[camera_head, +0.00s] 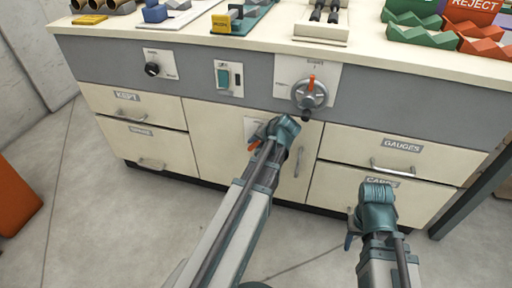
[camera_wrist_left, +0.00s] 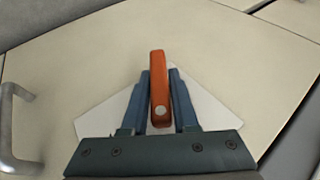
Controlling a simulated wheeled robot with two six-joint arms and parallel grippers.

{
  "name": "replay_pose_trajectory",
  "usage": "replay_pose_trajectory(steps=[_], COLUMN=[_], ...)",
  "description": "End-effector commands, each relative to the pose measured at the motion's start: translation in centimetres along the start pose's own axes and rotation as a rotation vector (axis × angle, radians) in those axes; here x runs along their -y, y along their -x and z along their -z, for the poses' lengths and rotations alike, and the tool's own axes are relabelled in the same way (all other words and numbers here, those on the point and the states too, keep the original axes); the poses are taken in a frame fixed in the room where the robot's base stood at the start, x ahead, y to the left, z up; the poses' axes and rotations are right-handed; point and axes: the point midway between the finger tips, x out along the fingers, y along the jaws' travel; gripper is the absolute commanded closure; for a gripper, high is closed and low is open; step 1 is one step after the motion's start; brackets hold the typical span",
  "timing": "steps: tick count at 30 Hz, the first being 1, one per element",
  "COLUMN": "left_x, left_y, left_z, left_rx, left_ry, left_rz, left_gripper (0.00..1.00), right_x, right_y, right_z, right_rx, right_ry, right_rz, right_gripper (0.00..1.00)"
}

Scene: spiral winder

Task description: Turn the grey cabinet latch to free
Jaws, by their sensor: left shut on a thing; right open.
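The cabinet latch has an orange lever on a pale plate, on the cream door below the grey panel. In the left wrist view the lever (camera_wrist_left: 158,75) points up the picture, between the two blue fingers, with the plate (camera_wrist_left: 208,110) behind it. My left gripper (camera_wrist_left: 159,98) is shut on the lever. In the head view my left gripper (camera_head: 260,134) is at the door, and only a bit of the orange lever (camera_head: 254,143) shows beside it. My right gripper (camera_head: 352,236) is open, low in front of the right drawers, apart from everything; its fingers are mostly hidden.
The door has a bar handle (camera_head: 299,161), also at left in the wrist view (camera_wrist_left: 14,130). Above are a crank wheel (camera_head: 309,92), a switch (camera_head: 230,77) and a black knob (camera_head: 152,69). Drawers with handles flank the door. The floor in front is clear.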

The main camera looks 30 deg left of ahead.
Motion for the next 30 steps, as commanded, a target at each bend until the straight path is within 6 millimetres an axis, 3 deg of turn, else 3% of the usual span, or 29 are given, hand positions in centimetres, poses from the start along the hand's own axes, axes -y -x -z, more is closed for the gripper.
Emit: replay_pose_trajectory(steps=[1, 18, 30], left_x=[-0.6, -0.4, 0.0], left_y=[-0.5, -0.6, -0.2], left_z=[-0.2, -0.2, -0.1], left_rx=[0.000, 0.001, 0.002], left_ry=[-0.019, -0.215, -0.301], left_rz=[0.038, 0.517, 0.722], left_gripper=[1.00, 1.00, 1.00], right_x=[0.1, 0.9, 1.3], right_y=[-1.2, -9.3, -13.1], right_z=[0.1, 0.6, 0.8], right_rx=[0.000, -0.004, -0.005], right_ry=[-0.002, -0.006, -0.006], right_rz=[0.000, 0.000, 0.000], right_gripper=[0.50, 0.50, 0.50])
